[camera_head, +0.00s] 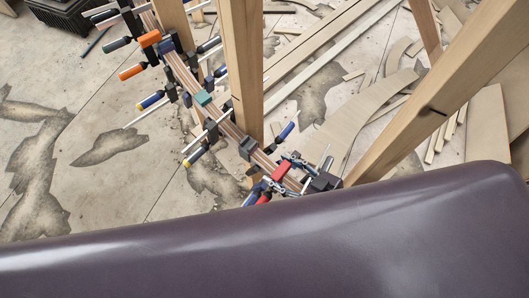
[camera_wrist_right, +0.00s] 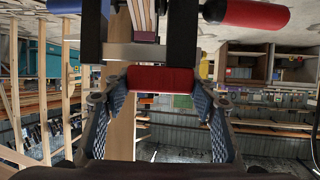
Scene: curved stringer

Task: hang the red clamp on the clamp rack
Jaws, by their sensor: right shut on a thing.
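The red clamp (camera_head: 281,171) is at the near end of the curved wooden stringer (camera_head: 232,131) in the head view. My right gripper (camera_head: 290,173) is there, shut on the clamp. In the right wrist view a red block-like part of the clamp (camera_wrist_right: 161,79) lies between the two fingers of my right gripper (camera_wrist_right: 161,92). Dark jaws and a metal bar stand just beyond it, on either side of the stringer's layered strips (camera_wrist_right: 144,18). I cannot tell whether the jaws still grip the strips. My left gripper is not in view. I cannot make out the clamp rack for certain.
Several other clamps, such as an orange-handled one (camera_head: 132,72) and a green one (camera_head: 203,98), line the stringer. A wooden post (camera_head: 241,65) stands beside it, and a slanted beam (camera_head: 440,100) is at right. Loose boards (camera_head: 365,110) cover the floor behind.

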